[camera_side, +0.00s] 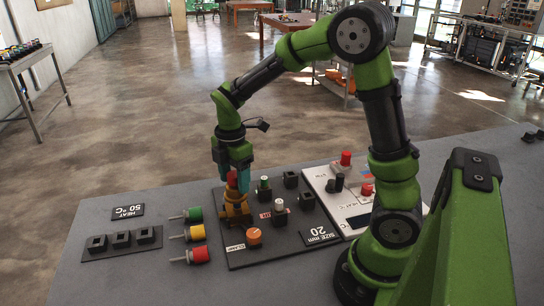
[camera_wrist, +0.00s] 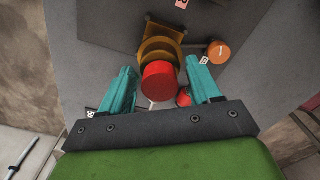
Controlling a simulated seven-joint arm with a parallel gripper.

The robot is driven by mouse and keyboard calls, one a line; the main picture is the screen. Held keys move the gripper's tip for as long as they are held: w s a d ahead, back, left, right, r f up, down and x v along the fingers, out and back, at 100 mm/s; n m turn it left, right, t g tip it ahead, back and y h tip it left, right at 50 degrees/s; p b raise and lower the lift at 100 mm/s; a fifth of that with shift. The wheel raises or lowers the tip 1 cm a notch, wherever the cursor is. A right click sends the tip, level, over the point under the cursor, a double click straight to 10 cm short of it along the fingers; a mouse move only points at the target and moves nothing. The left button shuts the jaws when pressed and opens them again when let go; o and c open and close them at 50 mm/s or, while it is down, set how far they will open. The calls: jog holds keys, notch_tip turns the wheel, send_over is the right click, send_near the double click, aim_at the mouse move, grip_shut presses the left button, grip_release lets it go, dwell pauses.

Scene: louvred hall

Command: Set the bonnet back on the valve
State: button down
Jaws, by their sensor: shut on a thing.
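My gripper (camera_side: 235,172) points down over the dark board, its teal fingers on either side of a red-topped part, which I take to be the bonnet (camera_side: 232,181). The gripper is shut on it. The brass-orange valve body (camera_side: 236,208) stands on the board directly below. In the wrist view the bonnet's round red top (camera_wrist: 158,82) lies between the fingers (camera_wrist: 162,72), and the valve's brass rings (camera_wrist: 160,48) show just beyond it. I cannot tell whether bonnet and valve touch; the fingers hide part of the join.
An orange knob (camera_side: 254,236) and several black holders (camera_side: 291,179) share the board. Green, yellow and red-handled tools (camera_side: 195,233) lie to its left, near a black three-socket rack (camera_side: 121,241). A white panel (camera_side: 346,197) with red knobs is at right. The grey table's back left is clear.

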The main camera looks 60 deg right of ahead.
aim_at(235, 188)
jog(key=shift+f, duration=1.75)
jog(key=shift+c, duration=0.8)
grip_release()
jog(key=shift+r, duration=2.55)
notch_tip(235, 188, up, 17)
